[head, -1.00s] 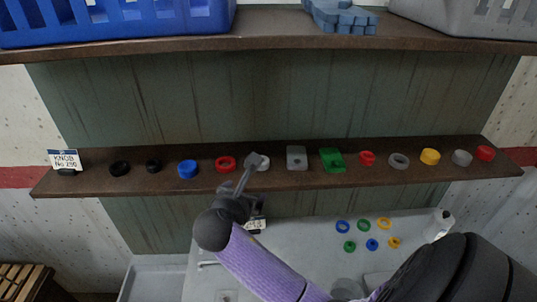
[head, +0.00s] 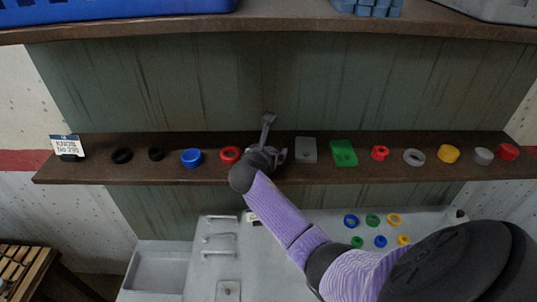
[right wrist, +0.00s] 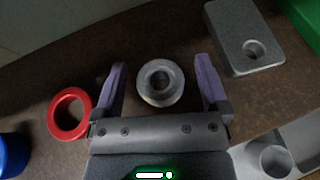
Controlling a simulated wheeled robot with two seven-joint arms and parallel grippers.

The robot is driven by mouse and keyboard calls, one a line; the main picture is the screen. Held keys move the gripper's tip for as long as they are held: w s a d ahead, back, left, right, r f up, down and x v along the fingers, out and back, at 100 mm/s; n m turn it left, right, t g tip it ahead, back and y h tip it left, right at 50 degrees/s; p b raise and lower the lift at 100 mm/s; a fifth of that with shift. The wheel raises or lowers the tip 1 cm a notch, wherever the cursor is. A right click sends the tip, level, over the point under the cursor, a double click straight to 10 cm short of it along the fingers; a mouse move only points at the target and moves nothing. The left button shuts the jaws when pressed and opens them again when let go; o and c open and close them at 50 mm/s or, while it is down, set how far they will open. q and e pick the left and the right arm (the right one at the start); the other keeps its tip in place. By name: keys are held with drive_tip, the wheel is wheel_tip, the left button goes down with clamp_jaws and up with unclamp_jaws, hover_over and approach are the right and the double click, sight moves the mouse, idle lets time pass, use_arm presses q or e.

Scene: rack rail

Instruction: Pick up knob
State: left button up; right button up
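A grey round knob-like piece (right wrist: 160,98) with a central hole sits on the brown shelf (head: 330,172). In the right wrist view it lies between the two open fingers of my right gripper (right wrist: 160,72), with a gap on each side. In the head view my right gripper (head: 275,138) is over the shelf and hides this piece. A sign reading KNOB (head: 67,147) stands at the shelf's left end, with a dark piece (head: 70,158) at its foot. My left gripper is not in view.
A red ring (right wrist: 55,128) lies left of the grey piece, and a grey block with a hole (right wrist: 245,50) lies right. Several other coloured pieces line the shelf. An upper shelf (head: 270,28) holds a blue crate (head: 120,12). A grey surface with coloured rings lies below.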

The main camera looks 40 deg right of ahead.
clamp_jaws()
